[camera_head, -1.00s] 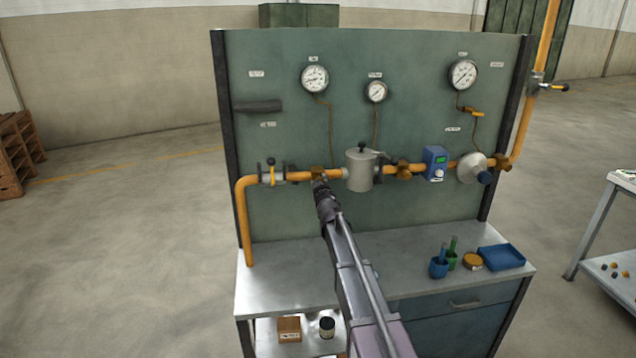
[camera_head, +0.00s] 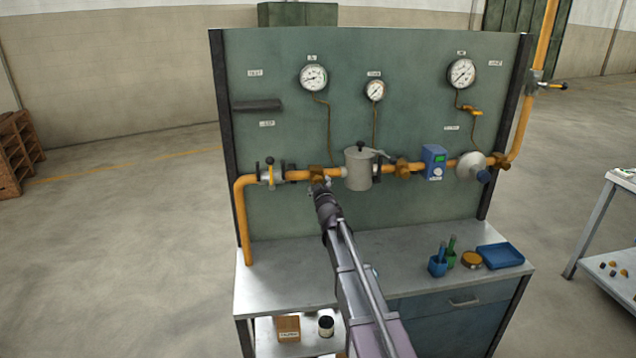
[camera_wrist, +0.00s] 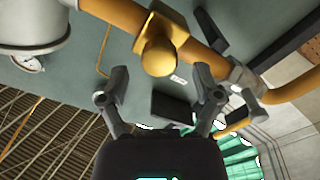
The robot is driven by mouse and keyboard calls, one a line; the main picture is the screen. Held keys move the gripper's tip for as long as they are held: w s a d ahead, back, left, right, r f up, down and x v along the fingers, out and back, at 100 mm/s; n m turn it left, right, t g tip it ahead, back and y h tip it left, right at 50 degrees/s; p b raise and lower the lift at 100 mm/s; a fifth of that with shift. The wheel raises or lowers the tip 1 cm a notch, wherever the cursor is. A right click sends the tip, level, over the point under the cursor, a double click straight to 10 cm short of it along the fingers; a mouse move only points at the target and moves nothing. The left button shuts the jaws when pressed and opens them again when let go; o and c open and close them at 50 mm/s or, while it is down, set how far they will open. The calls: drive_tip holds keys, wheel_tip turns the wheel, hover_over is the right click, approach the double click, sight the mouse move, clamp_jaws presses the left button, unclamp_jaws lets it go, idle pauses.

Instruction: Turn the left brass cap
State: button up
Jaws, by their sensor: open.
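The left brass cap (camera_wrist: 158,58) is a rounded knob under a brass block on the yellow pipe. In the head view its brass fitting (camera_head: 317,173) sits on the pipe between the lever valve and the grey canister; the cap itself is mostly hidden there. My gripper (camera_wrist: 160,82) is open and empty, its two fingers spread to either side, with the cap beyond and between them in the wrist view. It does not visibly touch the cap. In the head view my gripper (camera_head: 320,186) is just below the left fitting. A second brass fitting (camera_head: 402,168) is further right.
The yellow pipe (camera_head: 298,175) runs across the green panel. A lever valve (camera_head: 270,173) is left of the fitting and a grey canister (camera_head: 358,169) close on its right. Below is a bench (camera_head: 285,278) with a blue tray (camera_head: 500,256) at right.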

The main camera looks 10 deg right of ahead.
drive_tip(key=s, duration=0.8)
drive_tip(key=shift+s, duration=0.4)
drive_tip(key=shift+d, duration=0.1)
drive_tip(key=s+d+f+m+g+h, duration=0.2)
drive_tip(key=s+f+m+g, duration=0.1)
drive_tip(key=s+f+g, duration=0.3)
drive_tip(key=s+d+f+m+g+h, duration=0.1)
drive_tip(key=s+d+f+m+g, duration=0.2)
drive_tip(key=s+f, duration=0.5)
drive_tip(key=s+a+f+g+y, duration=0.1)
drive_tip(key=s+g, duration=0.3)
drive_tip(key=s, duration=0.6)
drive_tip(key=s+a+f+g+y, duration=0.2)
drive_tip(key=s+a+f+g, duration=0.1)
drive_tip(key=s, duration=0.6)
drive_tip(key=shift+s+a+f+m+g, duration=0.4)
drive_tip(key=shift+a+g, duration=0.3)
drive_tip(key=shift+g, duration=0.3)
drive_tip(key=shift+w, duration=0.1)
